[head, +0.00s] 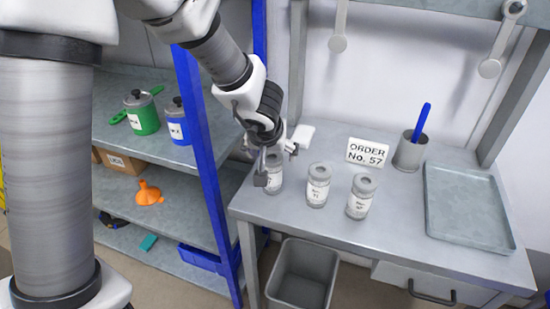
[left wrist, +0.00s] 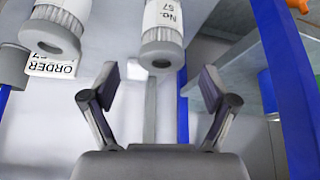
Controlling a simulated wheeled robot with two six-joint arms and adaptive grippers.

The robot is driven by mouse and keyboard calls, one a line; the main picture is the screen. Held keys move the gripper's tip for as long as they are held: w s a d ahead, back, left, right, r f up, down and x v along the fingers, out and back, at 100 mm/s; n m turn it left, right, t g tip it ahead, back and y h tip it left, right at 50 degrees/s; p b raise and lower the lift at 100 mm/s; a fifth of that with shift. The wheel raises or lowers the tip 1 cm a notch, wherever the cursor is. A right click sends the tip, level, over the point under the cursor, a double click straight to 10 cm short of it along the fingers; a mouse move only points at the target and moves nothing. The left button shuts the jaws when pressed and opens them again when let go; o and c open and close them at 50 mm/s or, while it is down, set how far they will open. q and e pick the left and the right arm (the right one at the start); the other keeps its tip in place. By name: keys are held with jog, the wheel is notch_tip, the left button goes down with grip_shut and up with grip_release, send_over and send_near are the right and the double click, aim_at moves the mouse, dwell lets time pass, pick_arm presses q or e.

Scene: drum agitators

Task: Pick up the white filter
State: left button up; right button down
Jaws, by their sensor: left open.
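Three short white canisters with grey ribbed caps and printed labels stand upright on the grey workbench (head: 410,235). The left canister (head: 274,180) is partly hidden by my left gripper; the middle canister (head: 318,186) and right canister (head: 361,197) are in plain view. I cannot tell for sure which is the white filter. My left gripper (head: 282,157) is open at the left canister, its fingers spread to either side. In the left wrist view one canister (left wrist: 162,30) shows ahead of and between the open fingers (left wrist: 160,87), and another canister (left wrist: 57,25) is off to the left.
An order sign (head: 367,152), a grey cup (head: 410,152) with a blue tool and a metal tray (head: 468,207) stand on the bench. A blue shelf post (head: 205,160) rises close left of the gripper. A grey bin (head: 302,275) is below the bench.

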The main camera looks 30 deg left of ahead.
aim_at(271, 161)
pick_arm(q)
jog(key=x, duration=0.2)
jog(key=shift+f+b, duration=0.5)
jog(key=shift+b, duration=0.15)
notch_tip(271, 161, down, 2)
jog(key=shift+f+b, duration=0.1)
jog(key=shift+b, duration=1.1)
jog(key=shift+w+a+f, duration=0.5)
jog(key=shift+w+f, duration=0.25)
jog(key=shift+w, duration=0.1)
jog(key=shift+r, duration=0.15)
jog(key=shift+c, duration=0.8)
jog(key=shift+s+d+r, duration=0.15)
jog(key=shift+s, duration=0.15)
jog(key=c, duration=0.6)
jog(key=shift+s, duration=0.1)
jog(key=c, duration=0.5)
pick_arm(e)
jog(key=f, duration=0.4)
jog(key=shift+s+d+f, duration=0.2)
jog(key=shift+s+f, duration=0.1)
jog(key=shift+f, duration=0.05)
